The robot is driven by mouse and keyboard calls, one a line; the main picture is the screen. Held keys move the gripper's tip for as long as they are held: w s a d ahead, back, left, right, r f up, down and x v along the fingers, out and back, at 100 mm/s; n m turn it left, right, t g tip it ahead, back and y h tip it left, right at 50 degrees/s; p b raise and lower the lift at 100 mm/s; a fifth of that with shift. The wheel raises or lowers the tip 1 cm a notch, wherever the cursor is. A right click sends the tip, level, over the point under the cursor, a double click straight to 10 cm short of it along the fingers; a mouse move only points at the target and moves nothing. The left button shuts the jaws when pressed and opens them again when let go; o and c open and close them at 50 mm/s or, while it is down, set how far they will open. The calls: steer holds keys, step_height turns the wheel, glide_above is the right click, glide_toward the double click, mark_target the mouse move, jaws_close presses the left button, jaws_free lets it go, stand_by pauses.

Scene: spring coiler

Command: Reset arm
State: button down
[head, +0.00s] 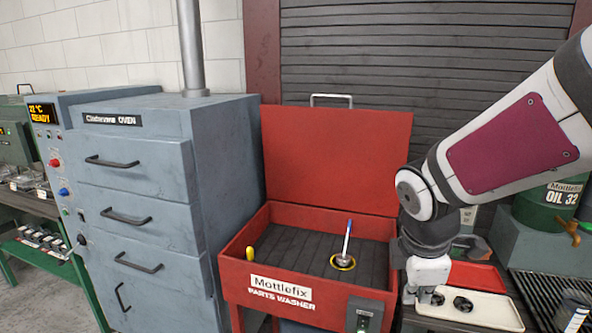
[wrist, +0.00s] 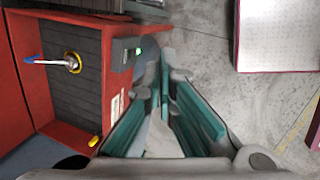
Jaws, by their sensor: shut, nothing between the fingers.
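My arm (head: 508,148) comes in from the upper right in the head view and bends down at a dark joint in front of the washer's right side. Its lower end is over the area of a cream tray (head: 483,308), covering part of it. In the wrist view my gripper (wrist: 166,78) is shut and empty, with teal pads on its fingers. It is beside the front of the red parts washer (wrist: 84,136), with grey floor behind its fingertips. The fingers cannot be made out clearly in the head view.
The parts washer's lid (head: 335,155) stands open; a brush-like tool (head: 344,262) is in its basin. A blue-grey oven (head: 150,220) stands left. A red tray (head: 474,274) and a green oil drum (head: 548,206) are at right. Bare floor (wrist: 205,45) shows in the wrist view.

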steer(key=s+r+m+t+y, duration=0.1)
steer(key=s+r+m, duration=0.3)
steer(key=s+m, duration=0.3)
steer(key=s+a+r+m+t+y, duration=0.1)
steer(key=s+r+m, duration=0.3)
steer(key=s+m, duration=0.4)
steer(key=shift+s+a+r+m, duration=0.15)
steer(key=shift+r+m, duration=0.15)
steer(key=shift+m, duration=0.3)
